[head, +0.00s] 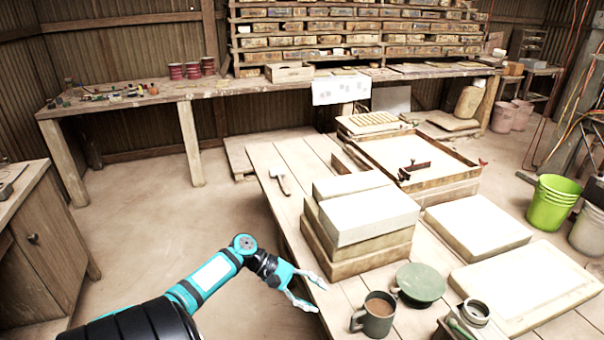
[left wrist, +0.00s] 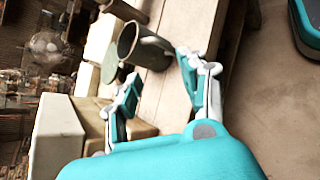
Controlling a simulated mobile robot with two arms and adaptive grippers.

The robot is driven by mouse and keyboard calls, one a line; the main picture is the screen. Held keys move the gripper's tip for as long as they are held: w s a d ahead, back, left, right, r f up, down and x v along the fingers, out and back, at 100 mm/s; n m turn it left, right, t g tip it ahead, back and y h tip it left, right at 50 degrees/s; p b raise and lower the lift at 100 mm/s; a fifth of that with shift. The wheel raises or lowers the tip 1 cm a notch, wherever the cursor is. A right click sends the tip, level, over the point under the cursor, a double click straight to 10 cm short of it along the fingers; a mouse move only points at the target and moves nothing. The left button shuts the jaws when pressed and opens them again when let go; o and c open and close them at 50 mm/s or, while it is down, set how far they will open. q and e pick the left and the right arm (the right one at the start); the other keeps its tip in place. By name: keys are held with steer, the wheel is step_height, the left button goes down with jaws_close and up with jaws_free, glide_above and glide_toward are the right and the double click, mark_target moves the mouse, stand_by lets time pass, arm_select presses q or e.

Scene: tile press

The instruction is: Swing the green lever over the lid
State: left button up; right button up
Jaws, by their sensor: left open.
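My left gripper (head: 321,297) is open and empty at the table's near left edge, just left of a dark green mug (head: 375,315) with brown contents. In the left wrist view its spread fingers (left wrist: 160,68) point toward the mug (left wrist: 145,46). A flat round green lid-like disc (head: 418,282) sits right of the mug. A small green bar (head: 460,328) lies beside a metal ring (head: 476,310) at the bottom edge, partly cut off. I cannot tell surely whether this bar is the green lever. My right gripper is not in view.
Stacked pale blocks (head: 362,214) stand behind the mug. Beyond them is a shallow wooden tray (head: 452,183) with a dark red handle piece (head: 414,169). Pale slabs (head: 478,226) lie at right. A hammer-like tool (head: 282,180) lies far left. Floor left of the table is clear.

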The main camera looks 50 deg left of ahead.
arm_select(q)
steer(key=shift+s+a+f+y, duration=0.15)
steer(key=shift+a+f, duration=0.05)
steer(key=shift+f, duration=0.35)
steer(key=shift+s+a+f+y, duration=0.15)
steer(key=shift+f, duration=0.35)
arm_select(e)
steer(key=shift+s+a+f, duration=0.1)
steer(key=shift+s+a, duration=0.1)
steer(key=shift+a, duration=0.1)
